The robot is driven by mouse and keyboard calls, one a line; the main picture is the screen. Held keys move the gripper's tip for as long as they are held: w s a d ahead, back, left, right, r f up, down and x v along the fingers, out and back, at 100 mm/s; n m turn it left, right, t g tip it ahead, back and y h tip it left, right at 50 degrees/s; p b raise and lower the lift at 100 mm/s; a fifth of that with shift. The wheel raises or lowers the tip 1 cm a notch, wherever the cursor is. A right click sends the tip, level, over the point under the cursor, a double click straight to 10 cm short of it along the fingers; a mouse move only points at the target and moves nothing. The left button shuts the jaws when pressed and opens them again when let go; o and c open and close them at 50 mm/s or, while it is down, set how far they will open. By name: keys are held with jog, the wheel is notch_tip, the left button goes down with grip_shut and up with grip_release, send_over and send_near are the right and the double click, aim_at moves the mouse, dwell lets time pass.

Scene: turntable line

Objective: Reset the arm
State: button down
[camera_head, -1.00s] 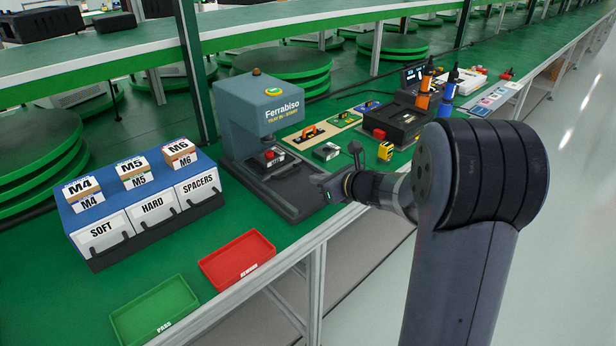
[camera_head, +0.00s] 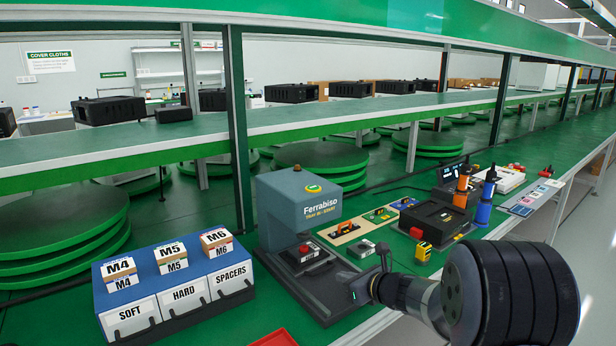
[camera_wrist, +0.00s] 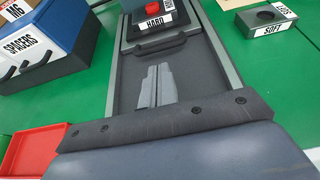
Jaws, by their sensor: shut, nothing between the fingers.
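My gripper (camera_head: 360,290) is at the front edge of the bench, just in front of the Ferrabiso press (camera_head: 296,225). In the wrist view my gripper's fingers (camera_wrist: 158,85) are together with nothing between them, over the dark sliding tray (camera_wrist: 188,75) of the press. A block labelled HARD with a red top (camera_wrist: 155,22) sits at the far end of that tray. It also shows under the press head in the head view (camera_head: 305,251). The gap between my fingers and the tray is hard to judge.
A blue bin unit (camera_head: 172,278) labelled SOFT, HARD and SPACERS stands left of the press, with M4, M5 and M6 boxes on top. A red tray (camera_head: 274,338) lies at the front. A block labelled SOFT (camera_wrist: 265,18) is right of the press. Screwdrivers (camera_head: 463,187) stand further right.

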aim_at(332, 283)
jog(key=x, duration=0.5)
jog(key=shift+w+a, duration=0.15)
jog(key=shift+w, duration=0.05)
